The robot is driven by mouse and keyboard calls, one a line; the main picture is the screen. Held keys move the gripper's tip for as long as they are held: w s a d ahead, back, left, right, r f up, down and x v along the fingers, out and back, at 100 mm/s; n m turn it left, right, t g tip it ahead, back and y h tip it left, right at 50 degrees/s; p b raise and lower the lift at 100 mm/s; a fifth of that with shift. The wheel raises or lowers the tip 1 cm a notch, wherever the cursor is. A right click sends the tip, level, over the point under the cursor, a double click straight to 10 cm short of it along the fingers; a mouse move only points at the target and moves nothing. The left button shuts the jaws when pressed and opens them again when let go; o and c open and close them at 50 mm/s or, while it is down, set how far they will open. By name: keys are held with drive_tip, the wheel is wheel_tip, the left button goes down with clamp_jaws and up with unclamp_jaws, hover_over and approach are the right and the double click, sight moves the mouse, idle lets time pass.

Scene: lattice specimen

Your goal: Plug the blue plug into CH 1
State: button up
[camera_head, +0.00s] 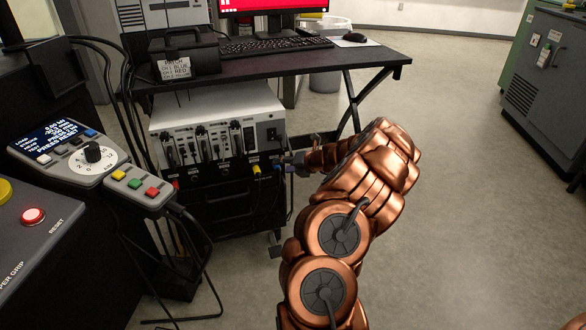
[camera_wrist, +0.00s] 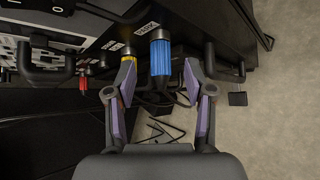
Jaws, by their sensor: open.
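The blue plug (camera_wrist: 160,57) shows in the wrist view with its ribbed blue body below a metallic collar, at the front edge of a dark panel. Its tip is hidden, so I cannot tell how deep it sits. My gripper (camera_wrist: 160,84) is open, with one purple-padded finger on each side of the plug and visible gaps to it. In the head view my gripper (camera_head: 287,163) is at the right end of the socket strip (camera_head: 222,171), and the plug is small there. I cannot make out which socket is CH 1.
A yellow plug (camera_head: 257,168) is left of the blue one, and a red plug (camera_wrist: 83,84) is further left. A patch sign (camera_head: 174,68) stands on the desk (camera_head: 300,66). Dark handles (camera_wrist: 45,70) jut from the panel. Cables hang below.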

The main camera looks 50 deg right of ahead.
drive_tip(key=shift+b+x, duration=0.3)
drive_tip(key=shift+x, duration=0.8)
drive_tip(key=shift+c, duration=0.2)
clamp_jaws()
